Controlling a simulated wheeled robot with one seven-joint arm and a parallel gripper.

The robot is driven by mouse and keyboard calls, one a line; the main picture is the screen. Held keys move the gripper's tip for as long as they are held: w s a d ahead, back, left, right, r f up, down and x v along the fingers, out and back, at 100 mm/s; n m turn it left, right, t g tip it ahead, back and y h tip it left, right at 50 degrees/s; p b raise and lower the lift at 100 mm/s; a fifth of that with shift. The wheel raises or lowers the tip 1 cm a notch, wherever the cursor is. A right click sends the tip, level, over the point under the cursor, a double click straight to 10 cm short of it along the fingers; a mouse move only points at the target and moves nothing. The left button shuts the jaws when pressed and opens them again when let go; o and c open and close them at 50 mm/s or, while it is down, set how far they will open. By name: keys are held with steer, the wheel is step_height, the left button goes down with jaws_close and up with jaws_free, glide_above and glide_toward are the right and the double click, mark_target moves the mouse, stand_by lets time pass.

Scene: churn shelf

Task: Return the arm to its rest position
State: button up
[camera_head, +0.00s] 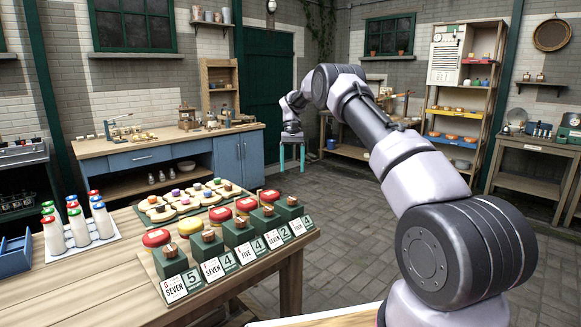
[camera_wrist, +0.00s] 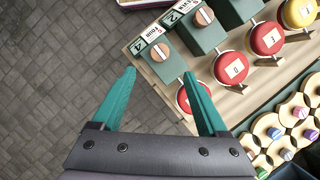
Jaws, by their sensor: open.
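My arm reaches from the lower right of the head view out over the floor, past the end of the wooden table (camera_head: 110,285). My gripper (camera_head: 292,158) hangs down with its two teal fingers apart and nothing between them. The right finger overlaps a red round piece on the rack's edge in that view; I cannot tell the gap in height.
A rack (camera_head: 235,262) of green blocks with number cards and red and yellow rounds stands on the table. Behind it is a tray of cream pieces with coloured knobs (camera_head: 178,194). White bottles (camera_head: 78,226) stand left. A blue cabinet (camera_head: 240,160) and shelf (camera_head: 468,85) line the walls. The middle floor is clear.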

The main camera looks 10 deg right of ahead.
steer(key=s+d+r+t, duration=0.2)
steer(key=s+r+t, duration=0.1)
steer(key=s+r, duration=0.8)
steer(key=s+d+r+t, duration=0.1)
steer(key=s+r+t, duration=0.2)
steer(key=s+r, duration=0.85)
steer(key=s+d+r+m+t+y, duration=0.1)
steer(key=s+t, duration=0.4)
steer(key=s, duration=1.6)
steer(key=shift+s+d+r+m+t, duration=0.2)
steer(key=shift+d+r+m+t, duration=0.1)
steer(key=shift+d+r+m, duration=0.1)
